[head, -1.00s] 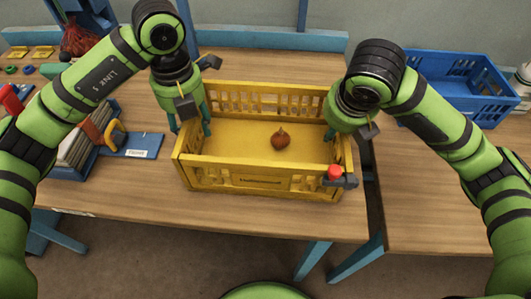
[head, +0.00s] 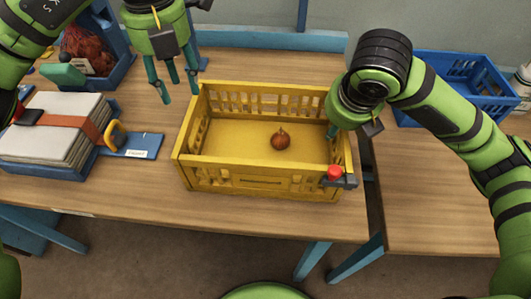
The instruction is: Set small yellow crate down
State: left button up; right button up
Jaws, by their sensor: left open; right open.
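The small yellow crate (head: 250,181) stands upright on the wooden table near its front edge. A brown onion (head: 281,140) lies on its floor. My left gripper (head: 176,92) is open and empty, raised above the table to the left and behind the crate, clear of it. My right gripper (head: 334,128) is at the crate's right end wall; it is open, and its fingers are partly hidden by its own body and the wall.
A blue tray of folded sacks (head: 50,128) with a strap stands left of the crate. A blue labelled plate (head: 141,146) lies beside it. A blue crate (head: 455,79) stands at the back right. A red button (head: 334,172) sits at the crate's front right corner. A gap separates the two tables.

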jog(key=v, duration=1)
jog(key=shift+s, duration=0.1)
